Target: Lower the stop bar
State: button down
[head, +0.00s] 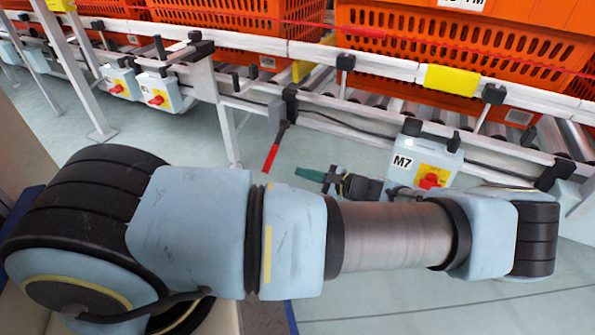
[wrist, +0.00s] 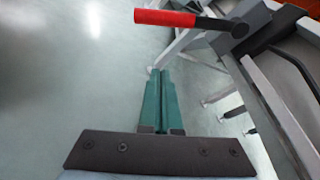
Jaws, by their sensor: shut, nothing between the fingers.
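A lever with a red handle (head: 270,158) hangs down and to the left from a black pivot on the conveyor frame. In the wrist view the red handle (wrist: 165,17) lies across the top, joined by a dark rod to the pivot at the right. I cannot tell for sure which part is the stop bar. A yellow plate (head: 301,71) stands between two totes above the lever. My gripper (head: 298,172) is shut and empty, to the right of the handle and apart from it. In the wrist view its green fingers (wrist: 160,72) lie together, below the handle.
Orange totes (head: 450,58) stand on the roller conveyor behind white rails (head: 310,55). A control box marked M7 (head: 404,162) with a red switch is close to my wrist. More switch boxes (head: 158,91) are at the left.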

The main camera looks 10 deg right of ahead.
aim_at(274, 149)
jog(key=b+x, duration=0.3)
jog(key=x, duration=0.6)
jog(key=shift+s+a+r, duration=0.25)
jog(key=shift+s+r, duration=0.4)
jog(key=shift+r, duration=0.25)
jog(key=shift+s+a+r, duration=0.2)
jog(key=shift+s+r, duration=0.4)
jog(key=shift+r, duration=0.3)
jog(key=shift+r, duration=0.1)
